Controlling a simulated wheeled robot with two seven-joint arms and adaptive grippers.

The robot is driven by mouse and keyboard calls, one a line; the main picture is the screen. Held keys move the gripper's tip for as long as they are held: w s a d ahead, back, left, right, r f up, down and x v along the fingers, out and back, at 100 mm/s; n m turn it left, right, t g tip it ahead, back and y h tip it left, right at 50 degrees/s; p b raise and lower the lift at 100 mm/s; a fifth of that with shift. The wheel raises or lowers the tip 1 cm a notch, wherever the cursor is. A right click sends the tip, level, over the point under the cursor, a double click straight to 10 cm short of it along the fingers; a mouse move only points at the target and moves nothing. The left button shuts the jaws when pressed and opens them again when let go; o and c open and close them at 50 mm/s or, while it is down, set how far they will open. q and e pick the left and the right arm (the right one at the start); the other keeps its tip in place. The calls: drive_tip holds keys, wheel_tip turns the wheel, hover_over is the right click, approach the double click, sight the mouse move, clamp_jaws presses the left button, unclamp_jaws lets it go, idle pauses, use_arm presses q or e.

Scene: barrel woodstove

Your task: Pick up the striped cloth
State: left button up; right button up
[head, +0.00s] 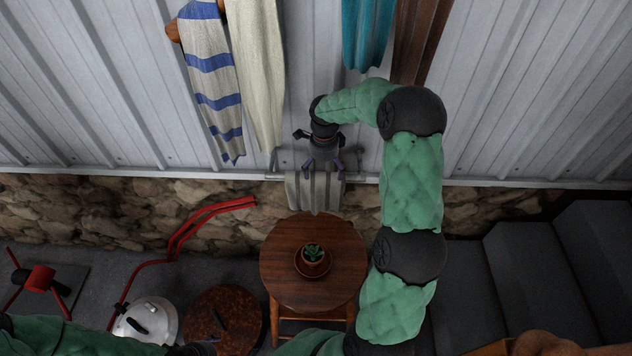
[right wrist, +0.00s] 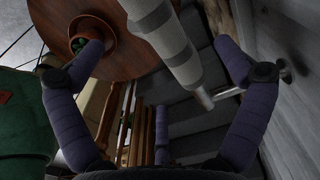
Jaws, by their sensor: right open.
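A pale cloth with grey stripes (head: 317,194) hangs over a metal rail by the wall, below my right gripper (head: 323,167). In the right wrist view the cloth (right wrist: 172,45) shows between the two spread, purple-padded fingers of my right gripper (right wrist: 160,42), with space on both sides. I cannot tell how far past it the fingertips reach. A white cloth with blue stripes (head: 209,75) hangs higher on the wall, left of my right gripper and apart from it. My left gripper (head: 205,346) shows only in part at the bottom edge; its fingers are not clear.
A cream cloth (head: 259,70) and a teal cloth (head: 367,32) hang nearby. A round wooden stool (head: 283,273) with a potted succulent (head: 313,254) stands below the rail. Dark steps (head: 530,260) are right.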

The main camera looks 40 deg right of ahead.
sight(315, 193)
wheel_tip(315, 193, down, 9)
drive_tip(key=shift+f, duration=0.2)
drive_tip(key=c, duration=1.2)
